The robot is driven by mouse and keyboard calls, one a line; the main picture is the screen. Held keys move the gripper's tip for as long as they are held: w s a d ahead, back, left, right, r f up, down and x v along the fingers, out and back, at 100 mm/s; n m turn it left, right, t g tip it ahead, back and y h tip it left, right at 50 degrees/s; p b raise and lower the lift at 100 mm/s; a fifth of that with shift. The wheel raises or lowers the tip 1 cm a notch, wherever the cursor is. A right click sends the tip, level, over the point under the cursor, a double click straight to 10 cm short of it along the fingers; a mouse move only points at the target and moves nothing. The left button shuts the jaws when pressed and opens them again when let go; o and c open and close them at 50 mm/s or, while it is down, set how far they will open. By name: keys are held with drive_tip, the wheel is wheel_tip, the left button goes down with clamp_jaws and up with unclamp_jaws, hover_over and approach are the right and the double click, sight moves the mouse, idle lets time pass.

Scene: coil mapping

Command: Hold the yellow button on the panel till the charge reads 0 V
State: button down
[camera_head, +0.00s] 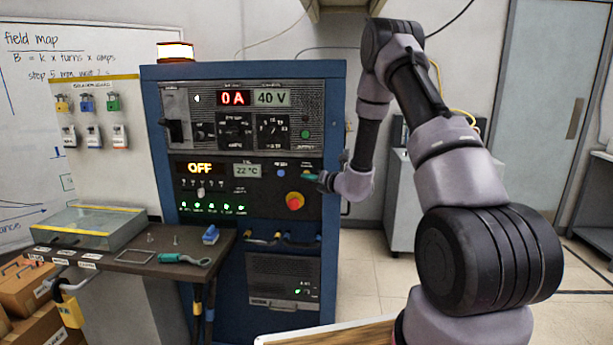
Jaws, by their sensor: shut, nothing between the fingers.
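The blue cabinet's front panel (224,185) faces me, with "OFF" in amber and a 22 °C display. Above, a red display reads 0 A and a pale green voltage display (272,98) reads 40 V. My gripper (320,178) is shut and empty at the right side of the lower panel. A small yellowish spot at its tip may be the yellow button; the gripper largely covers that place, and I cannot tell whether it touches. A blue button (281,172) shows just left of it.
A red knob on a yellow base (295,201) sits just below my gripper. A shelf (135,262) at the left holds a clear box (90,228), a teal-handled tool (185,259) and a blue item (210,235).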

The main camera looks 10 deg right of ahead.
drive_tip(key=shift+w, duration=0.1)
drive_tip(key=shift+w+d, duration=0.1)
drive_tip(key=shift+w, duration=0.2)
drive_tip(key=shift+w+d, duration=0.15)
drive_tip(key=shift+w, duration=0.25)
idle(1.9)
idle(2.7)
drive_tip(key=shift+s+a, duration=0.25)
drive_tip(key=shift+s, duration=0.55)
drive_tip(key=s, duration=0.1)
drive_tip(key=s+a, duration=0.1)
drive_tip(key=s, duration=0.2)
drive_tip(key=shift+s+a, duration=0.3)
drive_tip(key=shift+s, duration=0.1)
drive_tip(key=shift+r, duration=0.1)
